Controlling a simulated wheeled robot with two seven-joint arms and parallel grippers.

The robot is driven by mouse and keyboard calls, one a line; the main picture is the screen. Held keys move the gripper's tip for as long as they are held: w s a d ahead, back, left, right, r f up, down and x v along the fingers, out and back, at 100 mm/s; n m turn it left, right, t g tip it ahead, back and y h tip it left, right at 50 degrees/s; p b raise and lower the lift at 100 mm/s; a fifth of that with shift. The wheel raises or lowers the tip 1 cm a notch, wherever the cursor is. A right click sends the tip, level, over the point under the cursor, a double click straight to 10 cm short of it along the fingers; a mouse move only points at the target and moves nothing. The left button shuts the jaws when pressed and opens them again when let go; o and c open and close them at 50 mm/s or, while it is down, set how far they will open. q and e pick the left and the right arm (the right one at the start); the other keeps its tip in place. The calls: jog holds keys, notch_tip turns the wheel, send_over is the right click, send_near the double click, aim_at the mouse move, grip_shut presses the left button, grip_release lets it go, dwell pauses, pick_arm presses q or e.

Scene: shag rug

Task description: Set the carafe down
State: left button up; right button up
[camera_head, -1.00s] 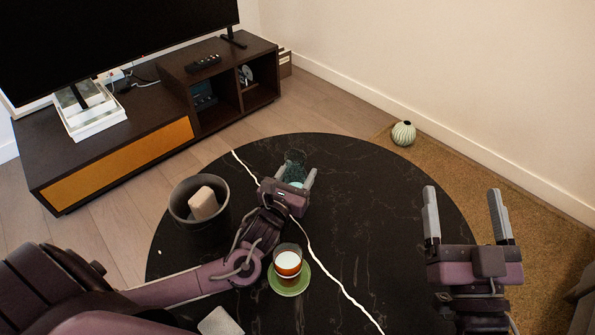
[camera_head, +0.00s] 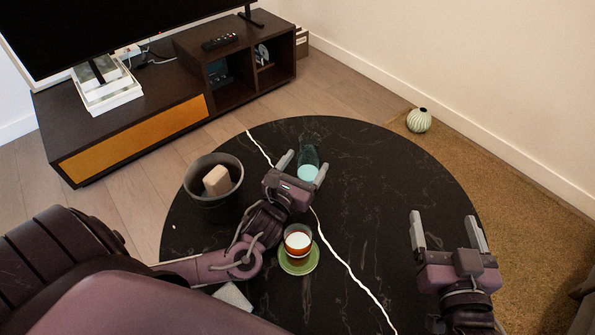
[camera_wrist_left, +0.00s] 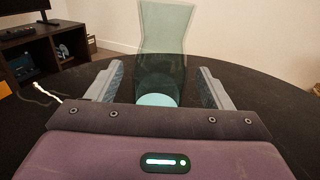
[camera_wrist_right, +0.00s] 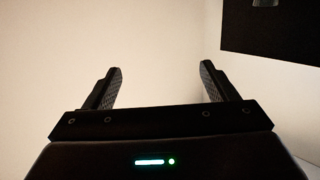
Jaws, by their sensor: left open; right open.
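The carafe (camera_head: 309,158) is teal, see-through glass with a pale disc of liquid low inside. It stands upright on the round black table (camera_head: 400,200), towards its far side. My left gripper (camera_head: 305,168) is open just in front of the carafe. In the left wrist view the carafe (camera_wrist_left: 163,50) rises beyond and between the two fingers, with a gap on each side; its base is partly hidden by the gripper body. My right gripper (camera_head: 446,230) is open and empty over the table's right edge. In the right wrist view only wall and a dark panel lie beyond it.
A dark bowl (camera_head: 197,203) holding a beige block (camera_head: 217,180) stands left of my left gripper. A glass of amber and white drink (camera_head: 298,241) sits on a green saucer (camera_head: 299,268) near my left forearm. The table's right half is mostly clear.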

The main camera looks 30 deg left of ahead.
aim_at(303, 166)
pick_arm(q)
jog(key=s, duration=0.3)
jog(key=shift+s+d+p, duration=0.1)
jog(key=shift+s+p, duration=0.25)
jog(key=shift+p, duration=0.05)
pick_arm(e)
jog(key=s+f+g+h, duration=0.1)
jog(key=s+f+g, duration=0.2)
jog(key=f, duration=0.5)
jog(key=shift+d+g, duration=0.2)
jog(key=shift+g, duration=0.4)
jog(key=shift+r, duration=0.15)
